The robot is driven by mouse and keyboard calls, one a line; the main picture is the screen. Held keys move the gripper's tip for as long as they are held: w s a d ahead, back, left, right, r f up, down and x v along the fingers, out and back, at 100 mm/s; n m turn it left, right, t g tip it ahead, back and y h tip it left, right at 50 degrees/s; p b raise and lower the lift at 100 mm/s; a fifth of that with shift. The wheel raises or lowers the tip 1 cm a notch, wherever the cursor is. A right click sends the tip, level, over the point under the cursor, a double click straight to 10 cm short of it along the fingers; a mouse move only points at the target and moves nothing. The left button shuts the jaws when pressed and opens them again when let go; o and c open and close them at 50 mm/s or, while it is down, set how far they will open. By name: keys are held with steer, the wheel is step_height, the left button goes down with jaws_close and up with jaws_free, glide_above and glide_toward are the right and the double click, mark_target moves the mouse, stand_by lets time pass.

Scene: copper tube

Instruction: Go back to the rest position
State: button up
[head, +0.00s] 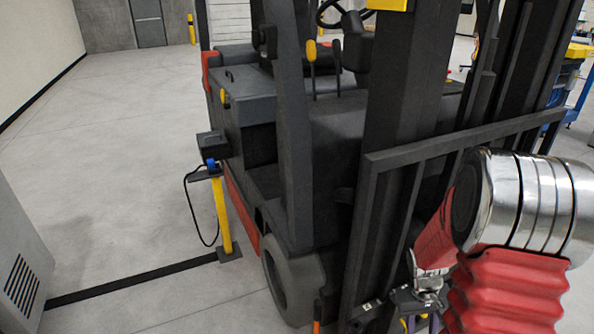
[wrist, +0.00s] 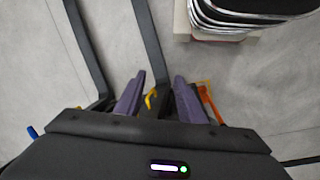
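My gripper (wrist: 160,77) shows in the wrist view as two purple fingers standing apart, with nothing held between their tips. A small yellow piece and a dark bar show in the gap, behind or below the fingers; I cannot tell how far. In the head view my gripper (head: 423,321) is at the bottom edge, low in front of the forklift (head: 330,150), partly cut off. My red and chrome arm fills the lower right. I cannot make out a copper tube in either view.
The forklift's mast and dark carriage frame (head: 368,230) stand close to my arm. A yellow post (head: 221,215) with a charger box (head: 213,147) stands left of it. In the wrist view, dark bars (wrist: 143,40) cross above the grey floor. Open floor (head: 110,150) lies left.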

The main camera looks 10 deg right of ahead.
steer(key=s+a+r+t+y, duration=0.1)
steer(key=s+a+r+t, duration=0.2)
steer(key=a+r, duration=0.8)
steer(key=s+a+r+n+t, duration=0.1)
steer(key=s+a+r+t, duration=0.3)
steer(key=a+r, duration=0.7)
step_height(320, 180, up, 8)
steer(key=shift+s+a+f+n+y, duration=0.2)
steer(key=shift+s+a+n+y, duration=0.15)
steer(key=shift+s, duration=0.7)
